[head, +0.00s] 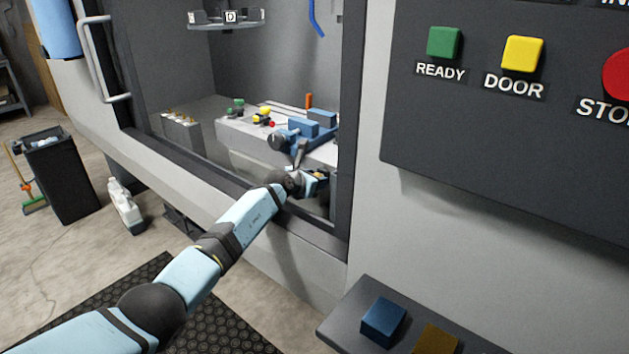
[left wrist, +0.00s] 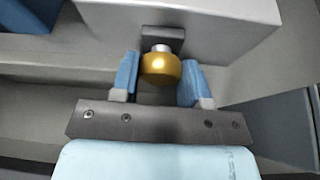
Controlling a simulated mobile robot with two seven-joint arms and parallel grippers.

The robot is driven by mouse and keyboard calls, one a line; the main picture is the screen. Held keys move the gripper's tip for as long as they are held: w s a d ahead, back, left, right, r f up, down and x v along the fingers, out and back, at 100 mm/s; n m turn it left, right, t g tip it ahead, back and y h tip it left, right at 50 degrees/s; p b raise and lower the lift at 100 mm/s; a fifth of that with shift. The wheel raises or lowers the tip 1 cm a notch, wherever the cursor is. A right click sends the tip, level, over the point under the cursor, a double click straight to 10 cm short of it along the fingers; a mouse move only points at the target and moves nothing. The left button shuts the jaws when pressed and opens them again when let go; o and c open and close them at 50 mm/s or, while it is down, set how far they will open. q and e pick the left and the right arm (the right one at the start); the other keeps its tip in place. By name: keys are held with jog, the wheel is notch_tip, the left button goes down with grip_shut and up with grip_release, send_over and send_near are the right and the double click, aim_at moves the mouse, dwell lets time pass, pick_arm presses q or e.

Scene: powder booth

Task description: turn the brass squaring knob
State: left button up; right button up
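The brass squaring knob (left wrist: 160,68) shows in the left wrist view as a round gold knob on a short silver stem. The stem comes out of a dark block (left wrist: 149,36) on the face of a grey housing. My left gripper (left wrist: 160,75) has one blue finger on each side of the knob, and both appear to touch it. In the head view my left arm reaches through the booth opening, with the gripper (head: 318,180) below the blue fixture (head: 303,128). The knob is hidden there. My right gripper is not in view.
The booth's dark door frame (head: 352,130) stands close right of my arm, with its sill (head: 313,232) beneath. A panel with green READY (head: 444,42) and yellow DOOR (head: 522,54) buttons is at right. A shelf (head: 343,322) with blue and yellow blocks is below.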

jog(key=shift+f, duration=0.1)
pick_arm(q)
jog(key=n+g+h+b, duration=0.1)
jog(key=n, duration=0.1)
jog(key=n+h+b, duration=0.1)
jog(key=n+b, duration=0.1)
jog(key=shift+w+a+f+g+h, duration=0.1)
jog(key=shift+a+f+g+h, duration=0.05)
jog(key=shift+g+h, duration=0.25)
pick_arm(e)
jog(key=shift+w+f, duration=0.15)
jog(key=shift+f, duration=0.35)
pick_arm(q)
jog(key=shift+n, duration=0.3)
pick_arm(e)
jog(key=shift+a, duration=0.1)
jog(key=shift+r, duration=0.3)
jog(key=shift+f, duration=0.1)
pick_arm(q)
jog(key=o, duration=0.8)
jog(key=shift+o, duration=0.6)
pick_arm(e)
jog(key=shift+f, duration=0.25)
